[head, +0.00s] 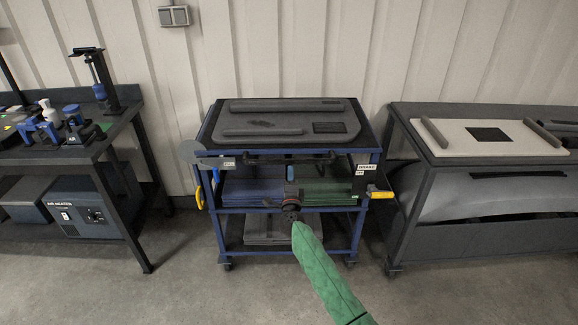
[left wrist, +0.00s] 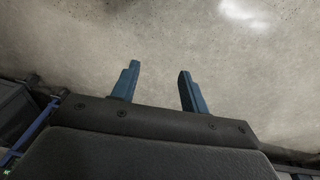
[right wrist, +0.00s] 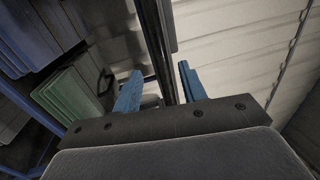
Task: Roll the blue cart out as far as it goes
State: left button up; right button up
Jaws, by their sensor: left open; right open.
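The blue cart (head: 287,210) stands against the wall in the head view, with a dark top and shelves holding blue and green stacks. A dark handle bar (head: 265,159) runs along its front below the top. My right gripper (head: 290,173) is at the cart's front, close to this bar. In the right wrist view the open right gripper (right wrist: 158,88) has a dark bar (right wrist: 158,45) passing between its fingers; contact cannot be told. My left gripper (left wrist: 157,82) is open and empty over bare floor, outside the head view. A yellow lever (head: 380,193) sits beside a BRAKE label (head: 367,168).
A dark workbench (head: 62,152) with tools stands on the left, with an air heater (head: 85,217) below. A bench (head: 405,160) with a pale board (head: 475,141) stands close on the right. The floor (head: 190,285) before the cart is clear apart from my arm.

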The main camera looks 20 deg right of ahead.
aim_at(290, 162)
jog(key=shift+p+x, duration=0.5)
jog(key=shift+x, duration=3.3)
pick_arm(q)
jog(key=f, duration=0.4)
jog(key=shift+s+a, duration=0.15)
jog(key=shift+s, duration=0.2)
pick_arm(e)
grip_shut()
